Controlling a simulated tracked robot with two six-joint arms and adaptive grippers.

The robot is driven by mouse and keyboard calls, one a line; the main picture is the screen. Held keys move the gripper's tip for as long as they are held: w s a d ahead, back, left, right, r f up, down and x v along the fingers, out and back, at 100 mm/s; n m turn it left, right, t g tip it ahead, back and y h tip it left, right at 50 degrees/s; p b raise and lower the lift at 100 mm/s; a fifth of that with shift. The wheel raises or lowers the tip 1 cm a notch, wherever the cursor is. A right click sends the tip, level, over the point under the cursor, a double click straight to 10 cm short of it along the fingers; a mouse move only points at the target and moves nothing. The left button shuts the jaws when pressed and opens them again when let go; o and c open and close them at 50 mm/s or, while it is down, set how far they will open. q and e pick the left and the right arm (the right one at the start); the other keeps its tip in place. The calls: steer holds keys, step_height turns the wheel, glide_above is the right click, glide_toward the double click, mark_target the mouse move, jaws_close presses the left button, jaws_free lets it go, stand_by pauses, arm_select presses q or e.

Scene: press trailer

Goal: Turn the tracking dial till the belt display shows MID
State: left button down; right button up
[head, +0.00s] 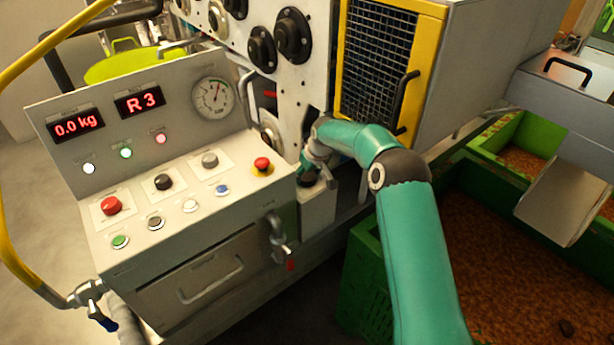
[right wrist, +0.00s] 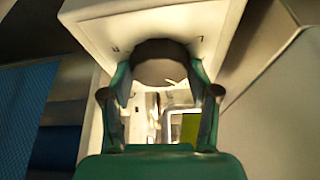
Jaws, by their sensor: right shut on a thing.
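The belt display (head: 140,102) on the control panel reads R 3 in red. The tracking dial (head: 307,178) is a dark round knob on top of a small pale box (head: 318,207) right of the panel. My right gripper (head: 310,170) is on the dial from above, and its fingers partly hide it. In the right wrist view the dial (right wrist: 160,65) is dark and sits between the two fingers of my right gripper (right wrist: 161,88), which are shut on it. Small marks show on the box face beside it. My left gripper is not in view.
A weight display (head: 76,124) reads 0.0 kg. A red stop button (head: 262,164) on yellow sits close left of the dial. A yellow-framed mesh guard (head: 378,62) stands behind my right arm. A green crate of brown material (head: 369,285) is at the right.

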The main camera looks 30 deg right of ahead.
mark_target(308, 176)
steer(key=n+y, duration=0.1)
steer(key=n, duration=0.2)
steer(key=shift+d+n, duration=0.1)
steer(key=shift+n, duration=0.2)
steer(key=shift+n+g+y, duration=0.4)
steer(key=shift+n+y, duration=0.3)
steer(key=shift+n, duration=0.8)
steer(key=o, duration=1.2)
steer(key=shift+c, duration=0.2)
steer(key=shift+r, duration=0.1)
step_height(308, 176, up, 10)
